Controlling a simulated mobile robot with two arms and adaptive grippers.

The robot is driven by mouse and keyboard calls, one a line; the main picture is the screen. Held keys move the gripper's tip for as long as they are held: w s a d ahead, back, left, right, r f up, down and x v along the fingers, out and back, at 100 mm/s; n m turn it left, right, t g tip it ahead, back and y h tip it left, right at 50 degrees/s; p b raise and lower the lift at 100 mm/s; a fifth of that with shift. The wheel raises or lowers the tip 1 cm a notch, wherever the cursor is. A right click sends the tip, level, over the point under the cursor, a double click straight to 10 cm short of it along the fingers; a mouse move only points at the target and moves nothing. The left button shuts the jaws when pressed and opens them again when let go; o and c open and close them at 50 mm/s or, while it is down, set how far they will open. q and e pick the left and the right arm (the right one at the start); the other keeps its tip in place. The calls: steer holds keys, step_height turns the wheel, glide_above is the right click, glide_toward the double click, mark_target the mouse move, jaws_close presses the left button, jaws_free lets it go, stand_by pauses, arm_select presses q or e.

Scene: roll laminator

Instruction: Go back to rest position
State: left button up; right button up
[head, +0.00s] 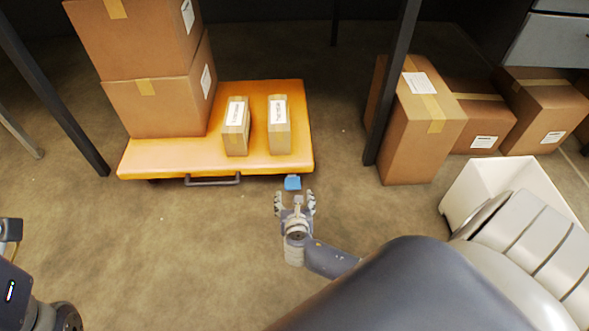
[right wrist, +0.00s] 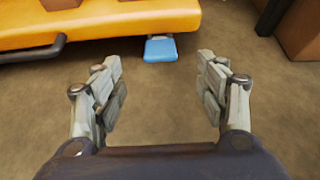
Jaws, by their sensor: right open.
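My right gripper (head: 295,200) is open and empty in the middle of the head view, just in front of the orange cart (head: 225,166). In the right wrist view its two fingers (right wrist: 162,90) are spread wide with bare floor between them. A small blue piece (head: 292,183) is at the cart's front edge, beyond the fingertips and apart from them. It also shows in the right wrist view (right wrist: 160,49). Part of my left arm shows at the lower left of the head view; the left gripper's fingers cannot be made out.
Two stacked large boxes (head: 155,105) and two small boxes (head: 278,138) stand on the cart. Several cartons (head: 420,125) stand at the right by a dark post (head: 392,85). A white bin (head: 490,180) is at the right. Floor (head: 180,240) left of my right arm is clear.

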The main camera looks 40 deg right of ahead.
steer(key=shift+s+a+r, duration=0.3)
steer(key=shift+s+r, duration=0.05)
steer(key=shift+s, duration=0.15)
